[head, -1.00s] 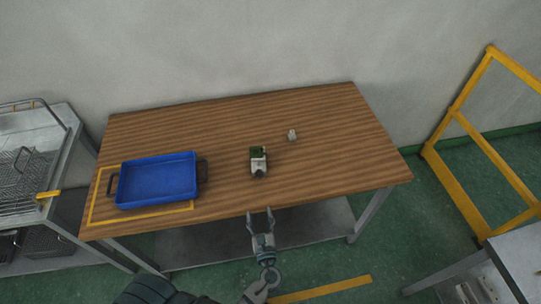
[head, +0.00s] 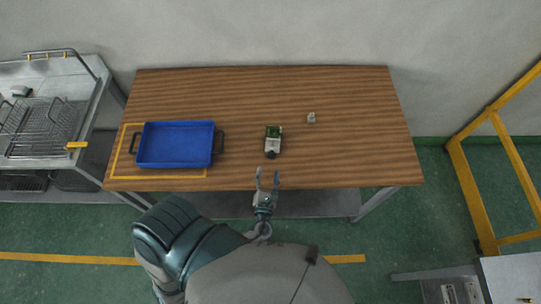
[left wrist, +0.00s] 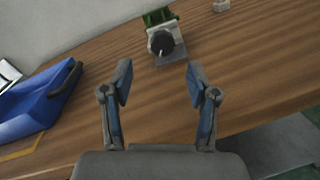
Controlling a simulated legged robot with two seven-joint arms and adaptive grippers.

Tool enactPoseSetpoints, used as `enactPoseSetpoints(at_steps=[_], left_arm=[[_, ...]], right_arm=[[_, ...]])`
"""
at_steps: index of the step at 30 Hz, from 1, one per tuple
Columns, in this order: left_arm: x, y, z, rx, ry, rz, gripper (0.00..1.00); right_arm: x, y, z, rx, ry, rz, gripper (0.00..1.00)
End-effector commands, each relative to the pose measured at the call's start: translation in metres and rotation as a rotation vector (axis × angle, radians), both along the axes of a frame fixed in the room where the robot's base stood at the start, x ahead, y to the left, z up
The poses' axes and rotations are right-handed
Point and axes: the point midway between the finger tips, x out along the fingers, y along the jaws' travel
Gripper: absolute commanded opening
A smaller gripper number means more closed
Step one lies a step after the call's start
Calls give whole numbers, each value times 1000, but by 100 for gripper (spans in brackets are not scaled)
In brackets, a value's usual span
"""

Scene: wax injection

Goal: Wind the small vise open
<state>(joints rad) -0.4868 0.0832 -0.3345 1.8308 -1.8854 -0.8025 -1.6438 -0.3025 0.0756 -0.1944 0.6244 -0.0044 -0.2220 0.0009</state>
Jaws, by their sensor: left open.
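The small vise (head: 273,139) stands on the wooden table, with a green part and a pale body. A dark round knob (head: 271,155) is on its near side. In the left wrist view the vise (left wrist: 158,20) is at the top, with the dark round knob (left wrist: 161,41) facing me. My left gripper (head: 267,172) is open and empty at the table's front edge, just short of the vise and apart from it. Its two fingers (left wrist: 160,83) stand wide on either side of the line to the knob. My right gripper is not seen.
A blue tray (head: 175,122) with dark handles lies at the table's left inside a yellow outline. A small pale object (head: 311,117) sits behind the vise to the right. A rack stand (head: 45,125) is at the left, a yellow frame (head: 470,190) at the right. The table's right part is clear.

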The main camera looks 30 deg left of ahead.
Motion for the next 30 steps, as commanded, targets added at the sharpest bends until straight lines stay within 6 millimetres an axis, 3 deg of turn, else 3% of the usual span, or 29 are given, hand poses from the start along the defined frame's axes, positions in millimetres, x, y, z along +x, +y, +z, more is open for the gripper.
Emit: enactPoseSetpoints(at_steps=[3, 9, 22, 23, 30], left_arm=[[26, 10, 3, 0, -2, 0, 60], [54, 21, 1, 1, 0, 0, 60], [65, 30, -1, -2, 0, 0, 60], [65, 30, -1, -2, 0, 0, 57], [65, 28, 0, -1, 0, 0, 0]], right_arm=[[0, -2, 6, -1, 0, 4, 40], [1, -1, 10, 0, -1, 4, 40], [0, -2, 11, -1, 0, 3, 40], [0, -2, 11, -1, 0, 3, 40], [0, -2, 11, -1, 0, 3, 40]])
